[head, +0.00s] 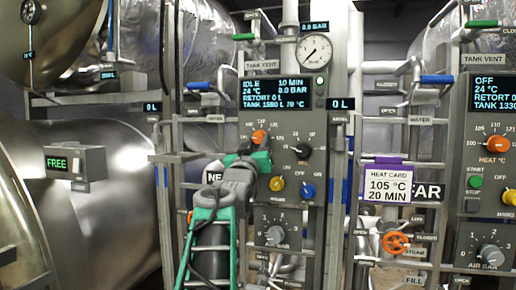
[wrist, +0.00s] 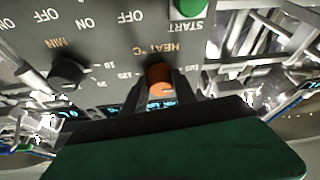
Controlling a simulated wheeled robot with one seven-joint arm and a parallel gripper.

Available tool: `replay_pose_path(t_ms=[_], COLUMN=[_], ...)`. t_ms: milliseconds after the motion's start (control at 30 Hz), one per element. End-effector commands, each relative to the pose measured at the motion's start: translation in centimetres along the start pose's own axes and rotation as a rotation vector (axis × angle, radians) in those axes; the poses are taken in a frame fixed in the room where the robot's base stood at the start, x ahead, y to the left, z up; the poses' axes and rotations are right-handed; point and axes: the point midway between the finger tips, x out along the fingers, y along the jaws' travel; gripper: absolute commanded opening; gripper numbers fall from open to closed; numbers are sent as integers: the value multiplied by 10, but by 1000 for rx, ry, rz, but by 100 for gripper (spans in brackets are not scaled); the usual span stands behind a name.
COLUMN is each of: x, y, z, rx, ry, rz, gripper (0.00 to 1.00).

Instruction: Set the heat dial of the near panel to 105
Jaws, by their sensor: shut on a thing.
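The near panel (head: 285,105) stands in the middle of the head view; its display reads IDLE, 10 MIN, 24 °C. Its orange heat dial (head: 259,136) is under the display, at the upper left of the controls. The dial shows in the wrist view (wrist: 160,76) between my gripper's dark fingers. My gripper (head: 260,147) reaches up from below and is shut on the dial. The fingers hide part of the dial and its scale, so I cannot read its setting. The heat card (head: 390,184) reads 105 °C, 20 MIN.
The black minutes dial (head: 302,151) sits close right of my gripper, with yellow (head: 277,184) and blue (head: 308,190) knobs below. The far panel (head: 490,130) at right has its own orange heat dial (head: 498,145). Pipes and an orange valve wheel (head: 395,243) flank the panels.

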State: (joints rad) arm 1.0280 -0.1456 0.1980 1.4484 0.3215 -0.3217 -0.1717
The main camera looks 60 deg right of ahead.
Motion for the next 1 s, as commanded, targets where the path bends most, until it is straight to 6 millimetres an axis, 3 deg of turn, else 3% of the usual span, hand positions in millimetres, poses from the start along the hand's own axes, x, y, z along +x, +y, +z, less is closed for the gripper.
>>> replay_pose_path(t_ms=[600, 1000], x=[0, 1], y=[-7, -7], z=[1, -1], rx=[451, 598], ry=[0, -1], rz=[184, 246], gripper=[0, 0])
